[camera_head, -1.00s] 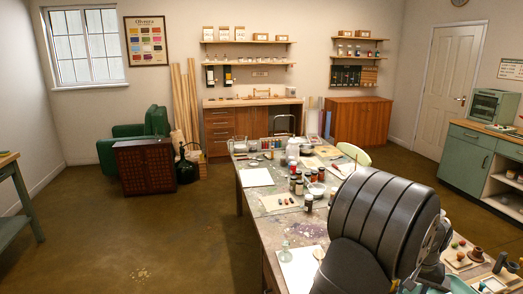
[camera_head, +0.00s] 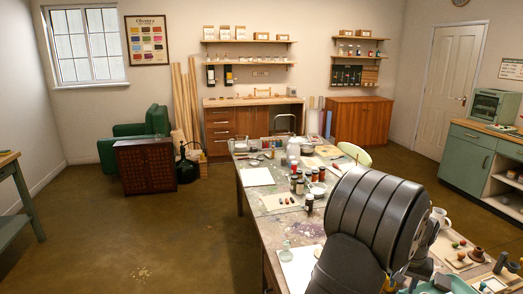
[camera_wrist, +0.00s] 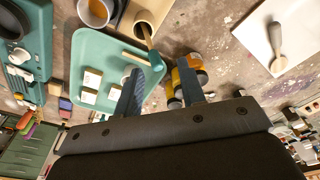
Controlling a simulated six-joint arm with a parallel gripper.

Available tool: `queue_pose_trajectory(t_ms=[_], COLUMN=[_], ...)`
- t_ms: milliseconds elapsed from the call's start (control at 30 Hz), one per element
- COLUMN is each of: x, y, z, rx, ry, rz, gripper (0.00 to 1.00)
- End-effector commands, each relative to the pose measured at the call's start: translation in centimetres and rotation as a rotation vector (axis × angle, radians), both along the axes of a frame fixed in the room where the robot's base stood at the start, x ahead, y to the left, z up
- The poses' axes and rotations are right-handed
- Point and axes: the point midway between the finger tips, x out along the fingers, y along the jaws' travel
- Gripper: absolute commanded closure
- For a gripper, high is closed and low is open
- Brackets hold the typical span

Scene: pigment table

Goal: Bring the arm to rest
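My gripper (camera_wrist: 160,90) shows in the wrist view with its two dark blue fingers apart and nothing held between them. It hangs over the table, near the edge of a teal tray (camera_wrist: 88,43) that holds small pale blocks. Yellow-orange jars (camera_wrist: 187,78) show beside and partly behind the right finger; I cannot tell whether they touch. In the head view my large dark arm link fills the lower right and hides my gripper and part of the table.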

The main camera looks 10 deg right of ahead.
Motion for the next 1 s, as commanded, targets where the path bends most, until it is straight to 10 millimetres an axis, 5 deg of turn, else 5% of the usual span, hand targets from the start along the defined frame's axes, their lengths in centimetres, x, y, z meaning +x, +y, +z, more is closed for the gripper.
queue_pose_trajectory(t_ms=[1000], x=[14.7], y=[14.3], z=[0.5], rx=[-0.028], ry=[0.038], rz=[0.15], gripper=[0.63])
